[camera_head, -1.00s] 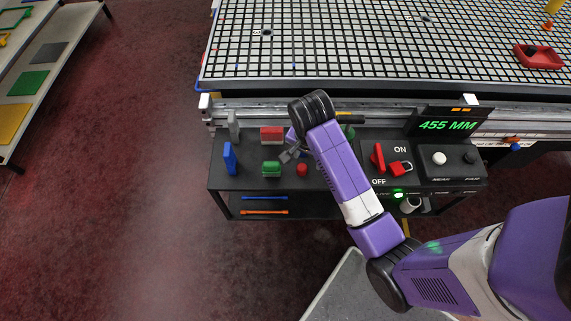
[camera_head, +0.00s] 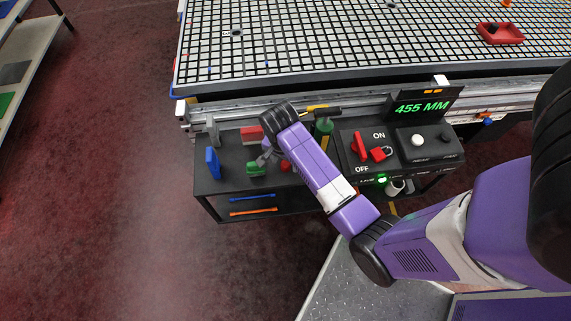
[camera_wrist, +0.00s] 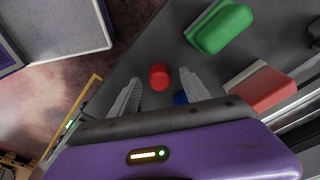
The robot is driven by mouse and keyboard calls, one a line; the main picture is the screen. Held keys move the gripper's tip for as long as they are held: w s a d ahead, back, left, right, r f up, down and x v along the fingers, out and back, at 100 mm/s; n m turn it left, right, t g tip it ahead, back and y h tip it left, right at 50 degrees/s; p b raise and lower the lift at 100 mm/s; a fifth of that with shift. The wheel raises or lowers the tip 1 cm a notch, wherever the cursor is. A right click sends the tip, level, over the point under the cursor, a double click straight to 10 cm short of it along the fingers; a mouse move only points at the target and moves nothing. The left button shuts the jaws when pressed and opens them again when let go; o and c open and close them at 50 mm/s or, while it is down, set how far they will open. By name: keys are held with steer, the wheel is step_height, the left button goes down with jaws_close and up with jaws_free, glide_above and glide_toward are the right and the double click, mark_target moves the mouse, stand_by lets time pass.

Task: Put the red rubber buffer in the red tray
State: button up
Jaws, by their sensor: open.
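The red rubber buffer, a small red cylinder (camera_wrist: 159,77), stands on the dark shelf in the wrist view. In the head view the buffer (camera_head: 285,166) is partly hidden by my arm. My gripper (camera_head: 267,156) is open and empty above the shelf, beside the green block. In the wrist view the fingers of my gripper (camera_wrist: 160,84) appear on either side of the buffer; I cannot tell their height above it. The red tray (camera_head: 500,33) lies on the grid table at the upper right of the head view.
A green block (camera_wrist: 222,28) and a red-and-white block (camera_wrist: 262,90) lie close by. A panel with a red switch (camera_head: 358,147) is right of my arm. The grid table (camera_head: 300,45) is mostly clear.

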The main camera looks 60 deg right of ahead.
jaws_close()
steer(key=shift+r, duration=0.15)
